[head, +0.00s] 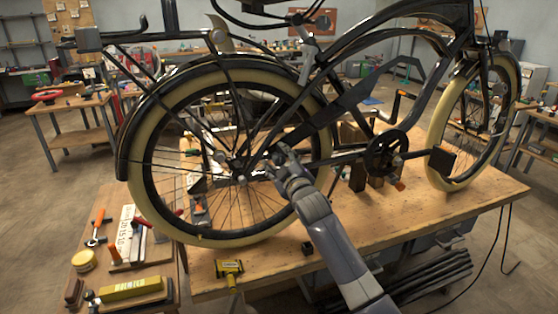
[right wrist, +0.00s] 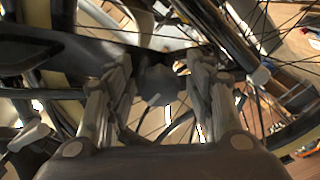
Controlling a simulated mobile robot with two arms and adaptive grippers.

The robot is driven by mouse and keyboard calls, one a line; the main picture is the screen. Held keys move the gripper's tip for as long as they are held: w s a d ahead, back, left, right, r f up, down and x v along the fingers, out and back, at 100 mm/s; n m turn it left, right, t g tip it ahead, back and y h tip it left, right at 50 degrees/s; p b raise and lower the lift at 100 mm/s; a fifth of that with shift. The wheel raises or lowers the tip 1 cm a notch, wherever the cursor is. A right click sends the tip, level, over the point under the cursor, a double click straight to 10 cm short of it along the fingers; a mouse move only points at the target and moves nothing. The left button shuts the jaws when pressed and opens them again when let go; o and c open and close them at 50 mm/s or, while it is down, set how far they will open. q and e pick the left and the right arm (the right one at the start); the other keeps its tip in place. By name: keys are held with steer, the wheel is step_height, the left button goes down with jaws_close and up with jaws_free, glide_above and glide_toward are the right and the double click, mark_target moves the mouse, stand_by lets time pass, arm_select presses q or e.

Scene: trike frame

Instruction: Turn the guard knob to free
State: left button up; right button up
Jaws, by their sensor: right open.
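The black trike frame stands on the workbench, its cream-tyred rear wheel (head: 178,224) facing me. A long dark guard (head: 343,104) runs from near the rear hub up to the right. My right gripper (head: 279,158) reaches up to the guard's lower end, just right of the hub. In the right wrist view my right gripper (right wrist: 162,66) is open, with its fingers on either side of a dark rounded part, which looks like the guard knob (right wrist: 155,84). I cannot tell whether the fingers touch it. In the head view the gripper hides the knob. My left gripper is not in view.
Wheel spokes and a metal bar (right wrist: 235,55) lie close to the fingers. The crank (head: 385,152) is to the right. The wooden bench (head: 440,215) is bare at front right. A side table at lower left holds tools and a yellow box (head: 130,288).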

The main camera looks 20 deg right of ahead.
steer(key=c, duration=1.1)
steer(key=shift+m, duration=0.3)
steer(key=m, duration=0.2)
steer(key=shift+m+p, duration=0.3)
steer(key=shift+m, duration=0.1)
steer(key=m+p, duration=0.1)
steer(key=m, duration=0.4)
steer(key=shift+a, duration=0.1)
steer(key=m+p, duration=0.1)
steer(key=m, duration=0.3)
steer(key=shift+m, duration=0.4)
steer(key=m+p, duration=0.1)
steer(key=m, duration=0.3)
steer(key=shift+m, duration=0.3)
